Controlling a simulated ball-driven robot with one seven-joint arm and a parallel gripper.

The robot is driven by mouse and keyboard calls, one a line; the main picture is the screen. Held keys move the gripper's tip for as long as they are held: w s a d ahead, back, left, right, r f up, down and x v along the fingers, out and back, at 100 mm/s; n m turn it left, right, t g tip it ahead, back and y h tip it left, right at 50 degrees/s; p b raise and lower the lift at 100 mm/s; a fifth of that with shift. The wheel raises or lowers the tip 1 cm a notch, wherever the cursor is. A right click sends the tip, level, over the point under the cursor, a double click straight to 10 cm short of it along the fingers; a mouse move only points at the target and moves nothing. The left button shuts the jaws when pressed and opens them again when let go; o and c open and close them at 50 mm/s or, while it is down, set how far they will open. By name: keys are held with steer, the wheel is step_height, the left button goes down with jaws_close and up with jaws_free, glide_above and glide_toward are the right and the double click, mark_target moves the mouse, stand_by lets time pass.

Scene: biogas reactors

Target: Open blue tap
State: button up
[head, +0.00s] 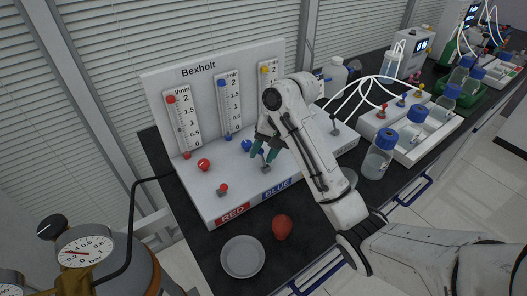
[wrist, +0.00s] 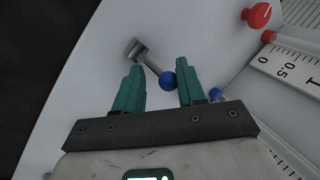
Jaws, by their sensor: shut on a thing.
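The blue tap (head: 266,168) stands above the BLUE label on the white Bexholt panel's base and is partly hidden by my gripper in the head view. In the wrist view it is a grey metal lever with a blue ball end (wrist: 168,82). My gripper (head: 263,146) has green fingers reaching down at the tap. In the wrist view my gripper (wrist: 160,85) has the blue ball end between its fingertips, against the right finger. The lever slants up and left from the ball to its metal body.
A red tap (head: 222,189) and a red round knob (head: 204,165) are left of the blue tap. A blue knob (head: 246,145) sits just behind it. Flow tubes rise at the back. A dish (head: 243,256) and red round object (head: 282,227) lie in front. Bottles stand right.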

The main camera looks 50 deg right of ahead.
mark_target(274, 176)
steer(key=shift+s+a+r+p, duration=0.1)
steer(key=shift+p, duration=0.2)
steer(key=shift+c, duration=0.2)
steer(key=shift+s+a+r+t+p, duration=0.1)
steer(key=shift+s+a+t+p, duration=0.2)
steer(key=shift+t+p, duration=0.5)
steer(key=s+t+h, duration=0.1)
steer(key=t, duration=0.1)
steer(key=shift+s+n+t, duration=0.15)
steer(key=shift+n+t, duration=0.15)
steer(key=shift+n, duration=0.1)
steer(key=t+b, duration=0.1)
steer(key=s+f+t+b, duration=0.1)
steer(key=t, duration=0.1)
steer(key=shift+s+a+n+h+b, duration=0.2)
steer(key=shift+n+h+b, duration=0.1)
steer(key=shift+b, duration=0.05)
steer(key=t+b, duration=0.2)
steer(key=shift+s+a+f+b, duration=0.1)
steer(key=shift+s+f+b, duration=0.05)
steer(key=shift+s+b, duration=0.25)
steer(key=shift+s+a+n+t+b, duration=0.1)
steer(key=shift+s+n+t+b, duration=0.25)
steer(key=shift+t+b, duration=0.6)
steer(key=shift+w, duration=0.1)
steer(key=o, duration=1)
steer(key=shift+r, duration=0.2)
